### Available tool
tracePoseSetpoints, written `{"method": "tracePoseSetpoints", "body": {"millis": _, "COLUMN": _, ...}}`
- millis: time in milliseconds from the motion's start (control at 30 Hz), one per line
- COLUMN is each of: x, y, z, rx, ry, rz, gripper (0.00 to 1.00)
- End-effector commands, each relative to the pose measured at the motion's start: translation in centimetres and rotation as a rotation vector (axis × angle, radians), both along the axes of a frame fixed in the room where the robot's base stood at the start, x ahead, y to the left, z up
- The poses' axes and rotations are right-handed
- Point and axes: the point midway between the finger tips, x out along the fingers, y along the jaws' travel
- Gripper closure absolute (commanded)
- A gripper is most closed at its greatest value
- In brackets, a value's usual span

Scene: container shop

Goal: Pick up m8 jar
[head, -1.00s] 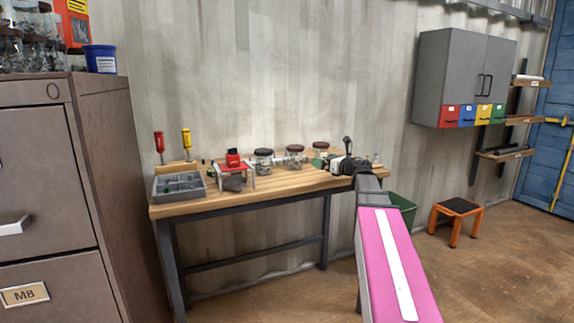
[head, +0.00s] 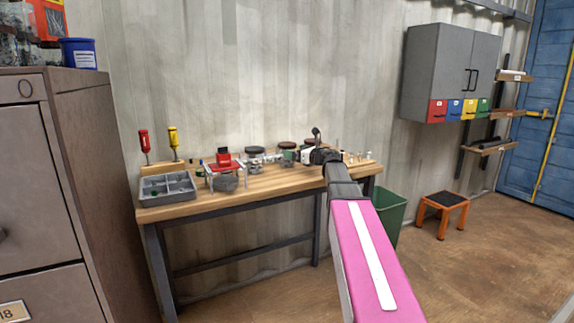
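Several clear jars with dark lids stand toward the back of the wooden workbench (head: 235,207). One jar (head: 255,154) is just right of a small red-topped stand, and another jar (head: 287,152) is further right. A third dark lid shows behind my gripper. Jar labels are too small to read, so I cannot tell which is the m8 jar. My gripper (head: 311,156) is over the right part of the bench, close to the right-hand jars. Its fingers are small and partly hidden, and contact with a jar cannot be told.
A grey divided tray (head: 168,188), two screwdrivers (head: 144,143) and the red-topped stand (head: 224,160) occupy the bench's left half. Small parts stand at its right end. A brown cabinet (head: 95,180) is at left; a green bin (head: 389,215) and an orange stool (head: 443,212) are at right.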

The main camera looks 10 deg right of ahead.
Motion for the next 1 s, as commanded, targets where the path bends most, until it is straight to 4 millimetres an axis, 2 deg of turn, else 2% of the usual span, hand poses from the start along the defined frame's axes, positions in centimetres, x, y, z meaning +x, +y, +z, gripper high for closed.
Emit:
{"method": "tracePoseSetpoints", "body": {"millis": 300, "x": 3.3, "y": 2.7, "z": 0.3, "rx": 0.000, "ry": 0.000, "rz": 0.001, "gripper": 0.00}}
{"method": "tracePoseSetpoints", "body": {"millis": 533, "x": 3.3, "y": 2.9, "z": 0.3, "rx": 0.000, "ry": 0.000, "rz": 0.000, "gripper": 0.00}}
{"method": "tracePoseSetpoints", "body": {"millis": 567, "x": 3.3, "y": 2.9, "z": 0.3, "rx": 0.000, "ry": 0.000, "rz": 0.000, "gripper": 0.03}}
{"method": "tracePoseSetpoints", "body": {"millis": 600, "x": 3.3, "y": 2.9, "z": 0.3, "rx": 0.000, "ry": 0.000, "rz": 0.000, "gripper": 0.16}}
{"method": "tracePoseSetpoints", "body": {"millis": 767, "x": 3.3, "y": 2.9, "z": 0.3, "rx": 0.000, "ry": 0.000, "rz": 0.000, "gripper": 0.68}}
{"method": "tracePoseSetpoints", "body": {"millis": 1000, "x": 3.3, "y": 2.9, "z": 0.4, "rx": 0.001, "ry": -0.001, "rz": 0.000, "gripper": 0.70}}
